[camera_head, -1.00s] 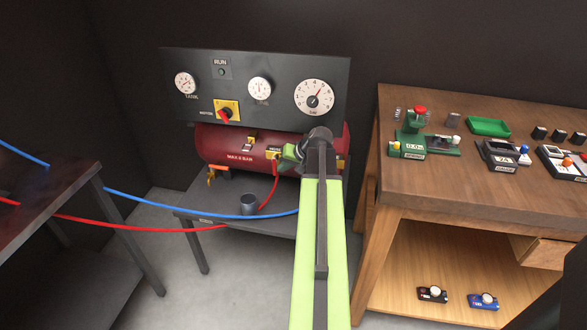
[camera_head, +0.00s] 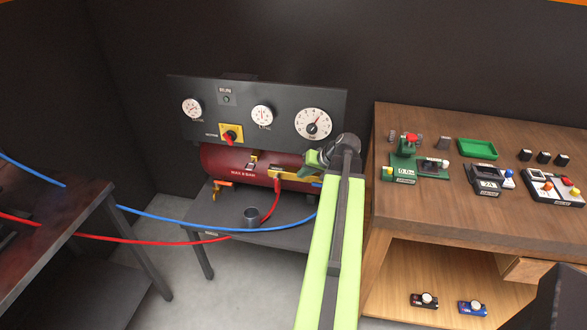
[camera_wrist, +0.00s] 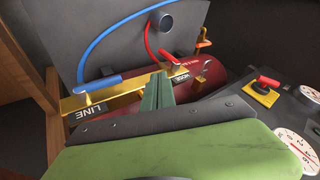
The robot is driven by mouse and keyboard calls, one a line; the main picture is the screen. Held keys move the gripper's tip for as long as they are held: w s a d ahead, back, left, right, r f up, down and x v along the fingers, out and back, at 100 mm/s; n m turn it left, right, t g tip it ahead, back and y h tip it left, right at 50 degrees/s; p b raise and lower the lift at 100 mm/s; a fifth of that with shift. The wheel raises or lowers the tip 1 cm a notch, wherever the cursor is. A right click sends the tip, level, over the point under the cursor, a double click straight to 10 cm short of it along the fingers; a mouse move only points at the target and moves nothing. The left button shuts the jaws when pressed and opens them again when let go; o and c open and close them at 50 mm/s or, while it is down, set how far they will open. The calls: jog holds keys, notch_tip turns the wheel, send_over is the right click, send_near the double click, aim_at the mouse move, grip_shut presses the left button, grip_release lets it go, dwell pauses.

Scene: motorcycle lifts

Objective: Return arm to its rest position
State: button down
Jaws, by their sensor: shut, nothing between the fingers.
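My arm, light green with a dark rail, reaches up in the head view to my gripper (camera_head: 314,159), which is green and in front of the right part of the red tank (camera_head: 228,164). In the wrist view my gripper (camera_wrist: 158,92) shows as green fingers, shut with nothing between them. Beyond the fingers lie a yellow bar marked LINE and HOSE (camera_wrist: 125,85), a blue handle (camera_wrist: 104,82) and a red handle (camera_wrist: 170,57). I cannot tell how near the fingers are to the bar.
A metal cup (camera_head: 251,215) stands on the low table (camera_head: 205,226). A wooden bench (camera_head: 440,205) with several devices is at right. Blue (camera_head: 150,212) and red (camera_head: 130,241) hoses cross at left.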

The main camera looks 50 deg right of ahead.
jog(key=p+v, duration=0.1)
jog(key=v, duration=0.1)
jog(key=shift+s+r, duration=0.25)
jog(key=shift+s, duration=0.05)
jog(key=w+a+n+g+y, duration=0.1)
jog(key=w+a+n, duration=0.1)
jog(key=w+a, duration=0.65)
jog(key=w+a+n+g+y, duration=0.1)
jog(key=w+a+n, duration=0.25)
jog(key=a, duration=0.95)
jog(key=w+a+n+g+y, duration=0.1)
jog(key=w+a+n+y, duration=0.1)
jog(key=w+a, duration=0.65)
jog(key=s+a+f+n+g+h+p, duration=0.1)
jog(key=a+n, duration=0.1)
jog(key=a, duration=0.8)
jog(key=s+a+f+n+g, duration=0.1)
jog(key=a+f+g, duration=0.1)
jog(key=a, duration=0.7)
jog(key=s+a+f+m+g+h, duration=0.1)
jog(key=s+h, duration=0.2)
jog(key=s, duration=0.2)
jog(key=shift+s+g, duration=0.4)
